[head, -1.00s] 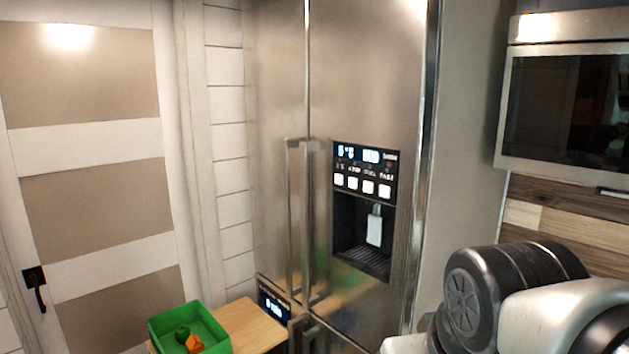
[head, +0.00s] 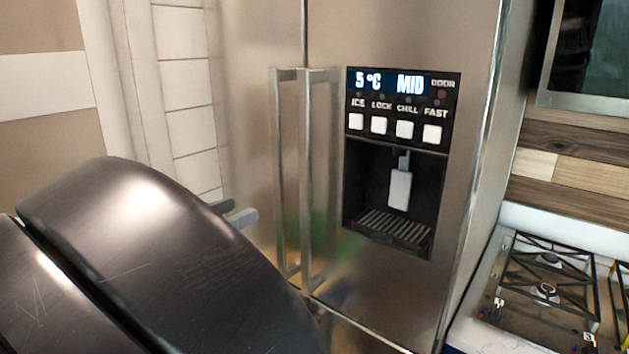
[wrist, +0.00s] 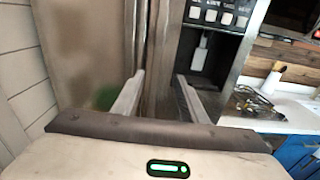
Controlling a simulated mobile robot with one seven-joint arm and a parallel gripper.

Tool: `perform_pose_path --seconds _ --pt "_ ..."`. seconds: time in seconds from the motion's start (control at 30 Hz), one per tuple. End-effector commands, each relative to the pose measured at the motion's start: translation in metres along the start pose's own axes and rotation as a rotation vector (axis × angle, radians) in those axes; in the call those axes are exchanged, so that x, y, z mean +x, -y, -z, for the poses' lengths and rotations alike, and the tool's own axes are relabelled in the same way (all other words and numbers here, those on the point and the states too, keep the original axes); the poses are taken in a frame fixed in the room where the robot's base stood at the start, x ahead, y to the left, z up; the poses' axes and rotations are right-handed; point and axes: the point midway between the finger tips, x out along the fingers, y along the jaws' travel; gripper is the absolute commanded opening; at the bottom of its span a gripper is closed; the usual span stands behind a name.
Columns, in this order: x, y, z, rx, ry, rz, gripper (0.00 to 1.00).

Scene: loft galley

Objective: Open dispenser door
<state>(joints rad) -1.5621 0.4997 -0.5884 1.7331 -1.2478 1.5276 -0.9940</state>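The dispenser (head: 400,165) is set in the right door (head: 395,40) of a steel fridge, which looks shut. Its panel reads 5 °C and MID above several white buttons, with a paddle and drip grille below. The right door's tall handle (head: 315,180) stands beside the left door's handle (head: 283,180). My gripper (head: 233,211) is left of both handles in the head view, partly hidden by my arm. In the wrist view my gripper (wrist: 160,77) is open and empty, its fingers pointing at the handle area. I see no contact with a handle.
A stove (head: 545,290) stands right of the fridge, with a dark-fronted appliance (head: 590,60) above it. A white plank wall (head: 185,90) is on the left. My arm covers the lower left of the head view.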

Motion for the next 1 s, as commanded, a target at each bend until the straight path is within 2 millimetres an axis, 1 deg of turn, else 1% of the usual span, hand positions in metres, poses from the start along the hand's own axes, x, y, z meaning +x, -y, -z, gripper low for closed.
perform_pose_path --seconds 0.03,0.07,0.17,0.27,0.7,0.8,1.0 --pt "-0.005 -0.004 -0.002 -0.009 0.021 -0.013 0.39" --pt "-0.006 -0.005 -0.003 -0.012 0.027 -0.016 0.39" --pt "0.001 -0.006 -0.004 -0.015 0.031 -0.016 0.39" --pt "0.018 -0.005 -0.004 -0.014 0.030 -0.014 0.39" --pt "0.114 -0.006 -0.005 -0.014 0.027 -0.013 0.39" --pt "0.133 -0.007 -0.006 -0.014 0.027 -0.013 0.39" --pt "0.158 -0.008 -0.007 -0.013 0.026 -0.015 0.39"
